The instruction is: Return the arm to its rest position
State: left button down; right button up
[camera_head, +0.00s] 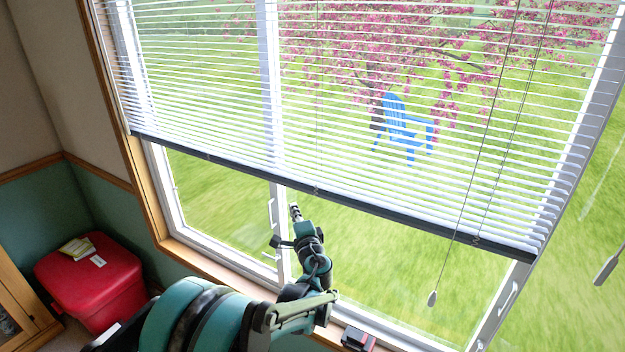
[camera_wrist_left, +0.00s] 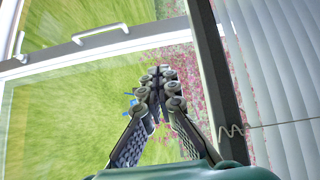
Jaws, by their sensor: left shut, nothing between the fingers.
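My left arm (camera_head: 190,315) comes in from the lower left in the head view and reaches toward the window. My left gripper (camera_head: 295,212) is in front of the glass, just below the blind's bottom rail. In the left wrist view the fingers of my left gripper (camera_wrist_left: 160,85) meet at their tips, with nothing between them. The blind's dark bottom rail (camera_wrist_left: 220,75) lies close to the right of the fingers there. My right gripper shows in neither view.
A half-lowered blind (camera_head: 330,90) with hanging cords covers the upper window. A small dark-and-red object (camera_head: 358,338) is on the sill. A red bin (camera_head: 92,280) stands in the left corner. Lawn and a blue chair (camera_head: 405,130) are outside.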

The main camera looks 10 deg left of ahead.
pick_arm(q)
jog(key=s+a+f+n+g+h+b, duration=0.1)
jog(key=s+a+n+g, duration=0.25)
jog(key=s, duration=0.45)
jog(key=s+a+f+n+g+b, duration=0.1)
jog(key=s+a+n+g, duration=0.2)
jog(key=s, duration=0.5)
jog(key=s+d+f+n+h, duration=0.2)
jog(key=s+f, duration=0.1)
jog(key=s, duration=0.4)
jog(key=s+d+f+n+g+h+b, duration=0.1)
jog(key=s+d+f+n+h, duration=0.1)
jog(key=s, duration=0.5)
jog(key=s+d+f+n+g+h, duration=0.1)
jog(key=s+d+f, duration=0.3)
jog(key=s, duration=0.4)
jog(key=shift+f+n+h, duration=0.55)
jog(key=shift+f+h, duration=0.05)
jog(key=shift+h, duration=0.3)
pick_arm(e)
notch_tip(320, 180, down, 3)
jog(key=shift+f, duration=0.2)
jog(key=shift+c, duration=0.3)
